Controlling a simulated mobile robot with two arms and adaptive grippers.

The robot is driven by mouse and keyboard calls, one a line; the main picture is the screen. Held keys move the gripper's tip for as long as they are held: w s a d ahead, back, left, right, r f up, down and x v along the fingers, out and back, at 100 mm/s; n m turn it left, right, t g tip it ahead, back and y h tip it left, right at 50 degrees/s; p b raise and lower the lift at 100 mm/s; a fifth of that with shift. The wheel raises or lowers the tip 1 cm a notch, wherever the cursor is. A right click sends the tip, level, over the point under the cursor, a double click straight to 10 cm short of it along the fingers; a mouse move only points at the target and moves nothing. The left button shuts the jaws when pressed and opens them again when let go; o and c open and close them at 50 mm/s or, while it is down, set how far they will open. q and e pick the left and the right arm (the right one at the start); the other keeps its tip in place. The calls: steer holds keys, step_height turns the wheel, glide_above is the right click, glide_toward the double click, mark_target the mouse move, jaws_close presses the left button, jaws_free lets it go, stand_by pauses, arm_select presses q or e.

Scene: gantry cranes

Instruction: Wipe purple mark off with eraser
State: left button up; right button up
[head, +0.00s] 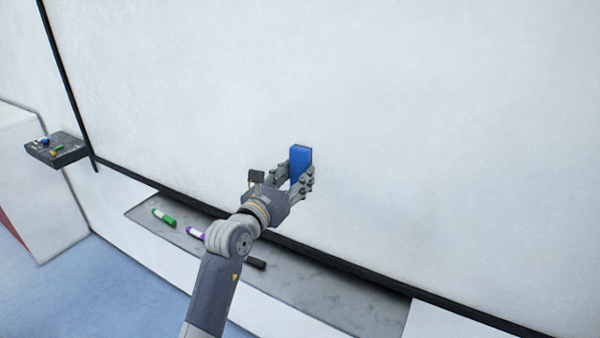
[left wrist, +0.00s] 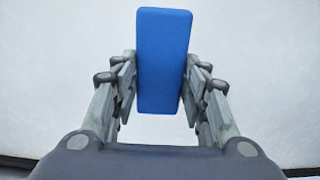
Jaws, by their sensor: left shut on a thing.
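My left gripper (head: 301,178) is shut on a blue eraser (head: 301,161) and holds it upright in front of the whiteboard (head: 420,130). In the left wrist view, the eraser (left wrist: 163,60) sits between the two fingers of the gripper (left wrist: 160,82), with the white board behind it. I cannot tell whether the eraser touches the board. No purple mark shows on the visible part of the board; the eraser and gripper hide a small area. My right gripper is not in view.
A grey tray (head: 330,293) runs below the board. A dark box (head: 57,148) with small coloured items is at the far left. The board around the gripper is clear.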

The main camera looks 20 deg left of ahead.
arm_select(q)
steer(key=shift+s, duration=0.15)
steer(key=shift+s+a, duration=0.15)
steer(key=shift+s, duration=1.35)
steer(key=shift+w, duration=0.1)
